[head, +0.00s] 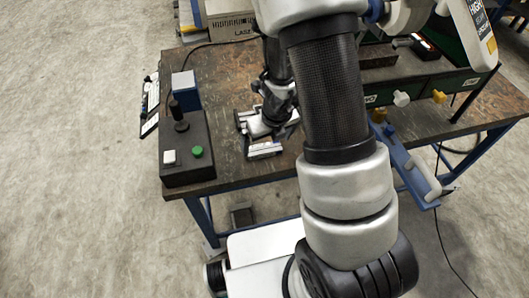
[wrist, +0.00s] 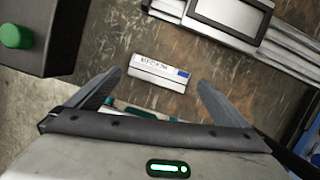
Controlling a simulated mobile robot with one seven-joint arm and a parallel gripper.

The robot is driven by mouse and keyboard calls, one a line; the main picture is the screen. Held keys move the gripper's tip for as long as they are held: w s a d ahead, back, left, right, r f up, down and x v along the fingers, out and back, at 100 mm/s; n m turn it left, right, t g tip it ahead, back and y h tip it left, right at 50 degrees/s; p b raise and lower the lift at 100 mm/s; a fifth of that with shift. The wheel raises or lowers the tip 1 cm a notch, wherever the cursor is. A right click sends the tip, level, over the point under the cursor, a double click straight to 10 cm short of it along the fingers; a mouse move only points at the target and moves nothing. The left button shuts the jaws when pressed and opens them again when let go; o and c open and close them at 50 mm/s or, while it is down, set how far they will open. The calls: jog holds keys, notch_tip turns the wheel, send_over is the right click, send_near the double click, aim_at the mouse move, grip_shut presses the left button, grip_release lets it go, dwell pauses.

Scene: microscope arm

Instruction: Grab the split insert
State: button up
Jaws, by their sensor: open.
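The split insert (wrist: 160,73) looks like a small silver block with a white printed label and a blue patch at one end. It lies flat on the worn brown bench. In the head view the insert (head: 264,149) is near the bench's front edge. My gripper (wrist: 159,79) is open and empty, its two fingers spread to the left and right of the insert in the wrist view. The fingers appear above the bench, and I see no contact with the insert. In the head view my arm hides part of the gripper.
A black control box (head: 187,150) with a green button (head: 197,152) and a joystick stands left of the insert. A silver framed fixture on rails (wrist: 232,14) lies just beyond it. Bare bench (wrist: 110,40) surrounds the insert.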

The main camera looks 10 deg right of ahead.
aim_at(264, 148)
jog(key=b+x, duration=0.1)
jog(key=x, duration=0.2)
jog(key=shift+a+f+b, duration=0.1)
jog(key=shift+f+b, duration=0.2)
jog(key=shift+f, duration=0.05)
jog(key=shift+r, duration=0.1)
jog(key=shift+r, duration=0.1)
jog(key=c, duration=1.5)
